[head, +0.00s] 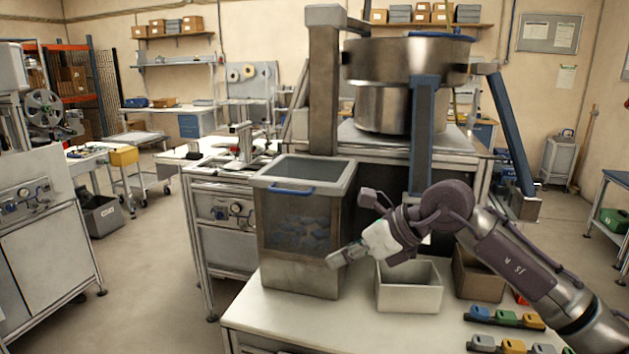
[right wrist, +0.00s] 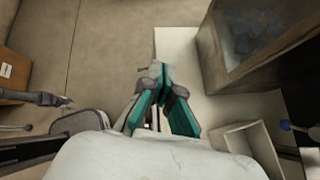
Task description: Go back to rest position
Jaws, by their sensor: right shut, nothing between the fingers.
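My right gripper (head: 337,257) is in front of the lower right part of the clear-fronted bin (head: 300,283), left of the open grey box (head: 408,298). Its fingers point left and slightly down in the head view. In the right wrist view its teal-lined fingers (right wrist: 158,72) meet at the tips with nothing between them. My left arm does not show in the head view. A dark grey arm part, probably my left gripper (right wrist: 62,101), shows small at the left of the right wrist view; its finger state is unclear.
The white table (head: 270,320) is bare at its front left. Several coloured parts in holders lie at the right (head: 505,318). A large metal bowl (head: 405,65) stands behind. Open floor (head: 150,270) lies to the left.

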